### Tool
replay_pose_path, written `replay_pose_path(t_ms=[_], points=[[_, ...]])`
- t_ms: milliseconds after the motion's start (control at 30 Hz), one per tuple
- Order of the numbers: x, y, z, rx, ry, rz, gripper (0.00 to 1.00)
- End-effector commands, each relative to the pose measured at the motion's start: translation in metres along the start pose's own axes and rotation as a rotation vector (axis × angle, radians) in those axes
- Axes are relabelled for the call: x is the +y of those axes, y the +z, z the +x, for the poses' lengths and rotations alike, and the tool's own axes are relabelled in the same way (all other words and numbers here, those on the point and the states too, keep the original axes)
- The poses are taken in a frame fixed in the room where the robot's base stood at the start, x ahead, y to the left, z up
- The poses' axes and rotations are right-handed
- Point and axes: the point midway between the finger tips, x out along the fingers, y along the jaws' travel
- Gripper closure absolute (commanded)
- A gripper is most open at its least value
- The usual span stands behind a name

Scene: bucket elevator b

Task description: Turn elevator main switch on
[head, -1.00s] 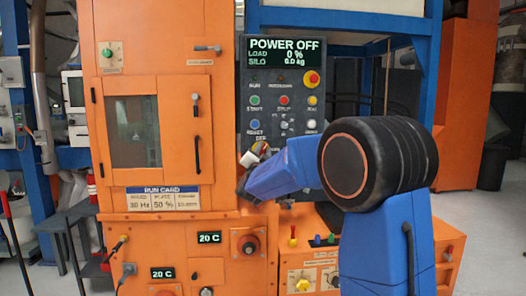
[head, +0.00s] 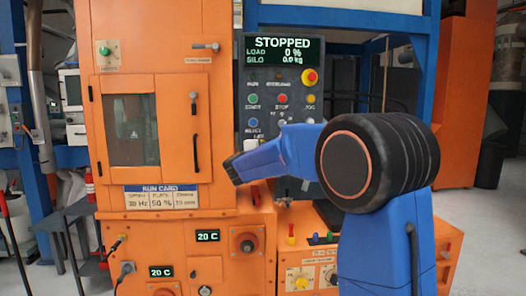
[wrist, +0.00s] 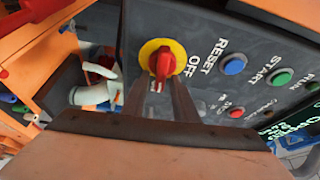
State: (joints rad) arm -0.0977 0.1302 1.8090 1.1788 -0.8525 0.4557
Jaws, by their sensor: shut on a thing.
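The main switch (wrist: 163,60) is a red rotary handle on a round yellow plate on the dark control panel (wrist: 225,30). In the wrist view, my gripper (wrist: 160,82) has its two dark fingers on either side of the red handle, shut on it. The word OFF is printed to the right of the yellow plate. In the head view the switch and my fingertips are hidden behind my blue wrist. The panel's display (head: 283,50) reads STOPPED, with load 0 % and silo 0.0 kg.
The panel has start, stop, jog and reset buttons and a red emergency button on yellow (head: 309,77). In the wrist view, a pale pipe elbow (wrist: 95,92) lies left of the switch. The orange cabinet (head: 215,120) stands left of the panel.

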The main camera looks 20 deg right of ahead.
Motion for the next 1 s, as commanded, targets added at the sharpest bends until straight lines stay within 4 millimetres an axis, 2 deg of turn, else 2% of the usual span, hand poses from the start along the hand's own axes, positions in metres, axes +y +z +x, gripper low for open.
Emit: replay_pose_path(t_ms=[300,767,800,1000], points=[[0.0029,0.0019,-0.0003,-0.004,0.037,0.078,0.96],[0.0029,0.002,-0.0003,-0.004,0.04,0.087,0.96],[0.0029,0.002,-0.0003,-0.004,0.04,0.087,0.69],[0.0021,0.0013,-0.0002,-0.003,0.039,0.088,0.69]])
